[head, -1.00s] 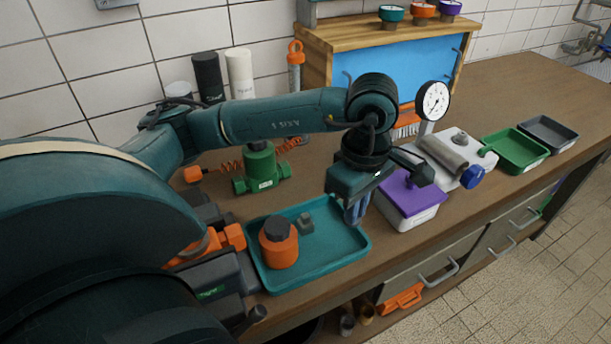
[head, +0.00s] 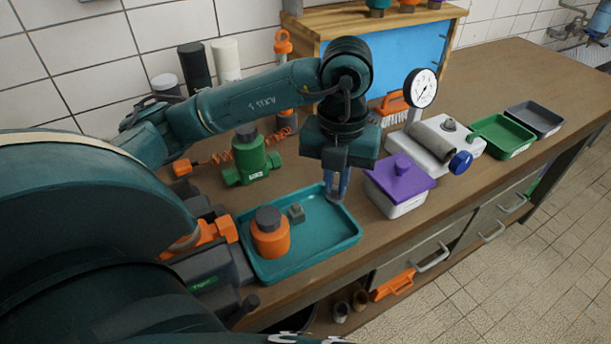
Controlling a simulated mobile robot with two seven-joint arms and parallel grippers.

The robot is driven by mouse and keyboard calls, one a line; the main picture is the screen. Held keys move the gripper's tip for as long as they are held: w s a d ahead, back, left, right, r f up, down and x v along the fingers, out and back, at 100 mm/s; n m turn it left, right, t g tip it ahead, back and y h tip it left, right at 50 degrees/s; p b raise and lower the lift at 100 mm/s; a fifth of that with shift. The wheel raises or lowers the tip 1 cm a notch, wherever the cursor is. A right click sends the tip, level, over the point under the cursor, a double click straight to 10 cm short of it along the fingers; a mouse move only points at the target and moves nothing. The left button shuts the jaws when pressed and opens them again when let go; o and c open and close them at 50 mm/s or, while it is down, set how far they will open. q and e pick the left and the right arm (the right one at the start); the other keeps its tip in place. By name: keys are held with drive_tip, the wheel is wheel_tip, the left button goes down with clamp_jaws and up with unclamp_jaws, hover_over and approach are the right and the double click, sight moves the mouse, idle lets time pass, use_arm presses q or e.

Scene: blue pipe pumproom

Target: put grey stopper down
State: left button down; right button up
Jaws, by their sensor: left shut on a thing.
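My left gripper (head: 337,192) points down at the right end of the teal tray (head: 325,243), by its far right corner. It is shut on the grey stopper, which is small and mostly hidden between the fingertips. I cannot tell whether the stopper touches the tray. An orange bottle with a dark grey cap (head: 270,232) stands upright in the tray's left part. A small grey block-like piece (head: 296,213) sits beside it. My right gripper is out of view.
A white tub with a purple lid (head: 400,182) stands just right of the tray. Behind are a green valve body (head: 250,158) and a white plate with a gauge (head: 421,88). Green (head: 503,136) and grey (head: 535,119) trays lie far right. The tray's middle is clear.

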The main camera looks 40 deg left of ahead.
sight(331, 229)
use_arm(q)
wheel_tip(331, 229, down, 10)
drive_tip(key=shift+r, duration=0.1)
drive_tip(key=c, duration=1.5)
unclamp_jaws()
drive_tip(key=shift+r, duration=0.15)
wheel_tip(331, 229, up, 12)
drive_tip(key=shift+r, duration=0.1)
